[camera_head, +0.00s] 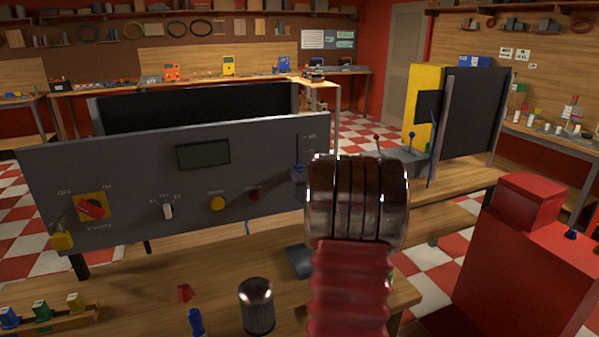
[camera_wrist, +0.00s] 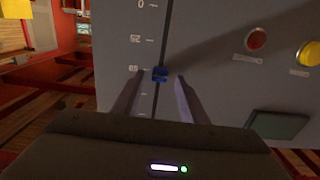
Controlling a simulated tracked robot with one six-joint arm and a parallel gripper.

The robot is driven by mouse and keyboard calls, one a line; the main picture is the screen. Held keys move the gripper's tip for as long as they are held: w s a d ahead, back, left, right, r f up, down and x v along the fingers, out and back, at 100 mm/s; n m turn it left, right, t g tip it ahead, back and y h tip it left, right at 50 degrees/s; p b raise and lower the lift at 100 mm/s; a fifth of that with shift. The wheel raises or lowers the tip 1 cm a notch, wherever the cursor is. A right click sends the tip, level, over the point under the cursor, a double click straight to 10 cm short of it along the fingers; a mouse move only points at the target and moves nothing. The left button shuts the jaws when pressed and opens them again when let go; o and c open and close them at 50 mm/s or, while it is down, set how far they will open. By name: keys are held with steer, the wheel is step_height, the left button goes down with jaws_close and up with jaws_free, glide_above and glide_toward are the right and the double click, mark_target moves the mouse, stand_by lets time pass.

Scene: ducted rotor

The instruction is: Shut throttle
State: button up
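In the wrist view, which shows the panel upside down, the knob is beside the mark that reads as 50, with 25 and 0 farther up the picture. My gripper (camera_wrist: 160,75) is open, with one finger on each side of the knob and a visible gap to each.
A red button (camera_wrist: 257,39), a yellow button (camera_wrist: 309,54) and a dark display (camera_wrist: 278,125) are on the panel. A red switch (camera_head: 92,207) is at its left. A ribbed cylinder (camera_head: 257,306) stands on the bench. A red cabinet (camera_head: 530,260) is at right.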

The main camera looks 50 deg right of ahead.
steer(key=shift+x, duration=1)
steer(key=shift+c, duration=0.6)
jaws_close()
